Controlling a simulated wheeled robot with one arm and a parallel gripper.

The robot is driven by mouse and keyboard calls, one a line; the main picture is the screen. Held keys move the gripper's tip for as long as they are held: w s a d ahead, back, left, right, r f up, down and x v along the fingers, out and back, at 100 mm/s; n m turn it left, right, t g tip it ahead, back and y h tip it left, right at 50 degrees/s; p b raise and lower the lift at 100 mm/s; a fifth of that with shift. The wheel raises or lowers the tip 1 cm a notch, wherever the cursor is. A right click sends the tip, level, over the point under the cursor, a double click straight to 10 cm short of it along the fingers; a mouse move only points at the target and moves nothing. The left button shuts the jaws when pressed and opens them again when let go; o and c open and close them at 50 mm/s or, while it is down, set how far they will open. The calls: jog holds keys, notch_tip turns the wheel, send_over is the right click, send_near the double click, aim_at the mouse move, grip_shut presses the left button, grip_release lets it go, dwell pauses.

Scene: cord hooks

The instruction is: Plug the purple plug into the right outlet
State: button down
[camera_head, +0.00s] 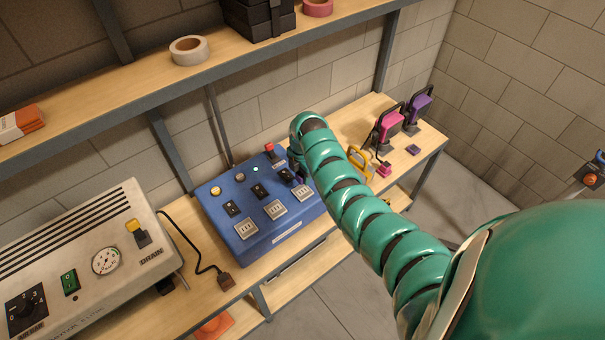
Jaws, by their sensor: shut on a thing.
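A small purple plug (413,149) lies on the bench beside a purple cord holder (420,104). The blue outlet box (221,224) has three pale outlets in a slanting row: left (246,229), middle (275,209) and right (303,193). No plug shows in the left or middle outlet. A black switch sits above each outlet; the right switch (286,175) is close to my gripper. My gripper (296,168) is at the right part of the box, mostly hidden by my green arm. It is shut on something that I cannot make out.
A pink plug (384,169) lies by a pink cord holder (389,121), and a yellow holder (361,158) stands behind my arm. A cream machine (130,215) with a brown-plugged cord (226,281) is at left. A shelf (110,92) overhangs the bench.

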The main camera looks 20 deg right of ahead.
aim_at(303, 191)
jog(key=shift+f, duration=0.15)
jog(key=shift+f+b, duration=2.5)
jog(key=shift+f, duration=0.25)
jog(key=shift+r+p, duration=0.1)
jog(key=shift+p, duration=0.65)
jog(key=shift+f+b, duration=0.45)
jog(key=shift+f, duration=0.25)
dwell(0.3)
jog(key=c, duration=0.9)
grip_release()
